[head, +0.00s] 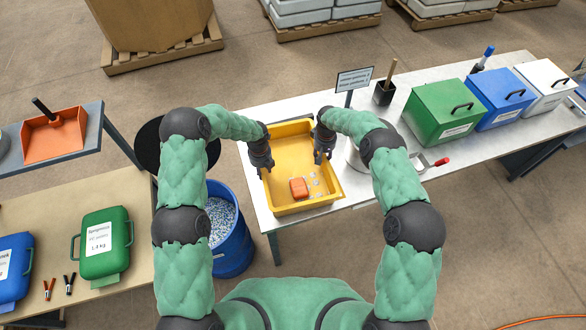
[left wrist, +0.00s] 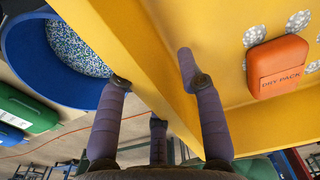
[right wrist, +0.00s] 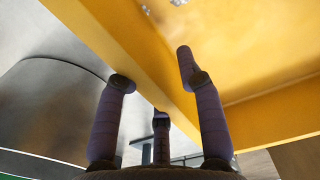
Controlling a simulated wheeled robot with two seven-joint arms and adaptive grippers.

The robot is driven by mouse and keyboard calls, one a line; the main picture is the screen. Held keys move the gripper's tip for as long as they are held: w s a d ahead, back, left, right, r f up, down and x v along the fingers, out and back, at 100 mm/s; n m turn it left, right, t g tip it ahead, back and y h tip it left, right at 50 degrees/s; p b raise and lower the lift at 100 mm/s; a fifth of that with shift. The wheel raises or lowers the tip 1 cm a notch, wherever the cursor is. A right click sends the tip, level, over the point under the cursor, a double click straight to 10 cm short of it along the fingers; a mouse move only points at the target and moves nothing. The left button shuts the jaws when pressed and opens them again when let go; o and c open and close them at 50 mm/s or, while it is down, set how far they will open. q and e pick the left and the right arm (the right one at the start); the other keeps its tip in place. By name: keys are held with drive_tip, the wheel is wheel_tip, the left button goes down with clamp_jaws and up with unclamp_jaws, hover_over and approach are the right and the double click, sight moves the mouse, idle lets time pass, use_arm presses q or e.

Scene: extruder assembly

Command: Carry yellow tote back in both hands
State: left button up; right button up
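The yellow tote (head: 285,210) is in the middle of the head view, over the near part of the steel table. I cannot tell whether it rests on the table or is slightly raised. It holds an orange dry pack (head: 299,188) and several small pale discs (head: 316,183). My left gripper (head: 265,166) is at its left wall, and my right gripper (head: 322,152) is at its right wall. In the left wrist view the fingers straddle the tote wall (left wrist: 140,60), one outside and one inside. The right wrist view shows the same hold on the opposite wall (right wrist: 130,50).
Green (head: 446,110), blue (head: 495,98) and white (head: 544,84) bins stand on the steel table (head: 262,205) at right. A sign (head: 354,80) and a black cup (head: 384,93) stand behind the tote. A blue barrel of pellets (head: 232,245) stands left of the table.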

use_arm(q)
drive_tip(key=shift+f, duration=0.75)
use_arm(e)
drive_tip(key=shift+f, duration=0.7)
use_arm(q)
clamp_jaws()
use_arm(e)
clamp_jaws()
